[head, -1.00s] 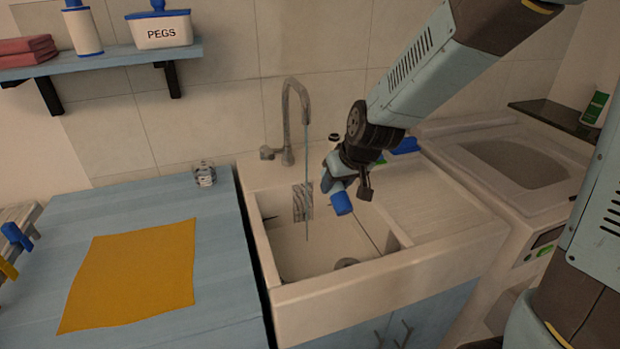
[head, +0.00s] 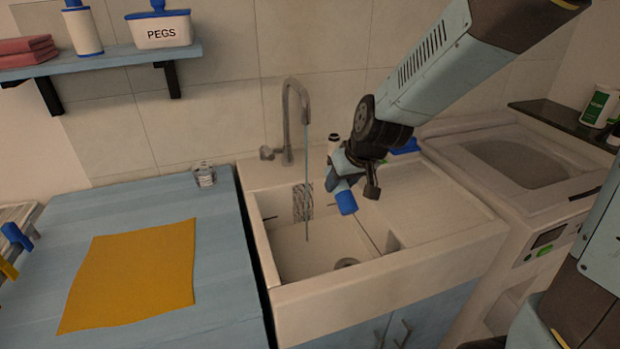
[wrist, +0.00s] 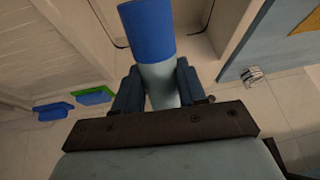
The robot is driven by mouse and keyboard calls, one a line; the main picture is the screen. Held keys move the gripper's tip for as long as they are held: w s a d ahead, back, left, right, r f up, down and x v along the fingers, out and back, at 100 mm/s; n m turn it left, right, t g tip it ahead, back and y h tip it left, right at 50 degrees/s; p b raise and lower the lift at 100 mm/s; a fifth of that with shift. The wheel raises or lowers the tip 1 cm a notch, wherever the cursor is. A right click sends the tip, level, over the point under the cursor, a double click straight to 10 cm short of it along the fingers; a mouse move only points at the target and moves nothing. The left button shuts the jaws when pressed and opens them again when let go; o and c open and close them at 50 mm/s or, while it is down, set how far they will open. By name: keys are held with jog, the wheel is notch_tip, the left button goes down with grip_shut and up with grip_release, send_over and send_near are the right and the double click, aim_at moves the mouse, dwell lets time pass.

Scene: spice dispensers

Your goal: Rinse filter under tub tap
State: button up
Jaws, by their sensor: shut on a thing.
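My gripper (head: 350,180) is shut on the filter, a piece with a pale grey body and a blue cylindrical end (head: 346,202). In the wrist view the grey body (wrist: 160,82) sits between the two fingers, and the blue end points away, cut off by the top edge. The filter is tilted over the tub (head: 290,292), to the right of the water stream and apart from it in the picture. The tap (head: 287,120) at the tub's back runs a thin stream (head: 306,165). A grey patterned patch (head: 301,203) shows behind the stream; I cannot tell what it is.
A ribbed drainboard (head: 440,205) and a washing machine (head: 530,180) lie to the right. A blue counter with a yellow cloth (head: 135,272) and a small glass (head: 204,176) is to the left. Blue and green items (head: 405,146) stand behind the drainboard.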

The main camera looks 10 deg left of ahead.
aim_at(346, 186)
jog(key=shift+s+d+r, duration=1.2)
jog(key=shift+s+r, duration=0.05)
jog(key=shift+r, duration=0.15)
